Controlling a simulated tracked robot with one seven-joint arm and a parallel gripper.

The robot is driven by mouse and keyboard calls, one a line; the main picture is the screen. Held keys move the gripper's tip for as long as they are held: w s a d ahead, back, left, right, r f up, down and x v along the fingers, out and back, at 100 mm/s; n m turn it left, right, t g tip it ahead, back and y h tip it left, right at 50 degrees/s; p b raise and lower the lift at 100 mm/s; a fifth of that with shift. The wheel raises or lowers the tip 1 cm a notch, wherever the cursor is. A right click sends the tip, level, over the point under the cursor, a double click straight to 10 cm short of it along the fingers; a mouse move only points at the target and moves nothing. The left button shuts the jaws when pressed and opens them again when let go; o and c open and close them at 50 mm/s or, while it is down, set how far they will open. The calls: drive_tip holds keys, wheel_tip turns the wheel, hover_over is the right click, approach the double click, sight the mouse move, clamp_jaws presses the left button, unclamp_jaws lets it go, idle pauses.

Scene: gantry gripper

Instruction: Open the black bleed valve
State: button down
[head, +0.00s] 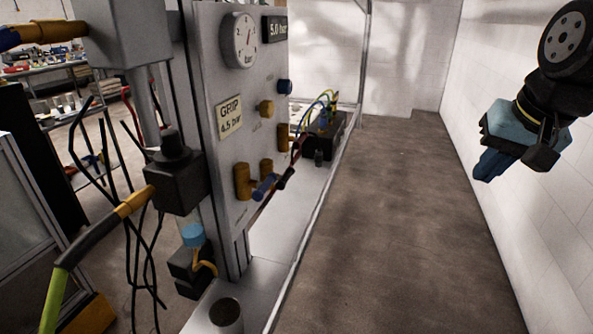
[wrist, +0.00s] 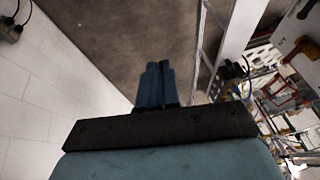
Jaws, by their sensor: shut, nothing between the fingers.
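My gripper (head: 488,166), with blue fingers, hangs at the right of the head view beside the white wall, well apart from the panel. It is shut and empty. In the wrist view its fingers (wrist: 154,86) lie together over bare floor. The grey panel (head: 225,165) stands left of centre with a gauge (head: 239,41) and brass fittings. A black-ended lever (head: 286,178) is at the panel's lower right. A black knob (head: 173,145) tops a black box at the panel's left. I cannot tell which of these is the black bleed valve.
A black block (head: 325,135) with coloured hoses sits on the bench behind the panel. A metal cup (head: 226,315) stands at the bench's near end. Dark hoses hang at the left. The brown floor (head: 390,220) between bench and wall is clear.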

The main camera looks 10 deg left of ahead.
drive_tip(key=w+a+r+m+g+y, duration=0.25)
drive_tip(key=w+a, duration=0.55)
drive_tip(key=a, duration=0.4)
drive_tip(key=m+g, duration=0.2)
drive_tip(key=g, duration=0.1)
approach(284, 178)
drive_tip(key=w+d+r, duration=0.2)
drive_tip(key=d+r, duration=0.2)
drive_tip(key=d, duration=0.1)
drive_tip(key=s+a+r+x, duration=0.1)
drive_tip(key=s+a+x, duration=0.1)
drive_tip(key=x, duration=1)
drive_tip(key=shift+f+y, duration=0.3)
drive_tip(key=shift+y, duration=0.15)
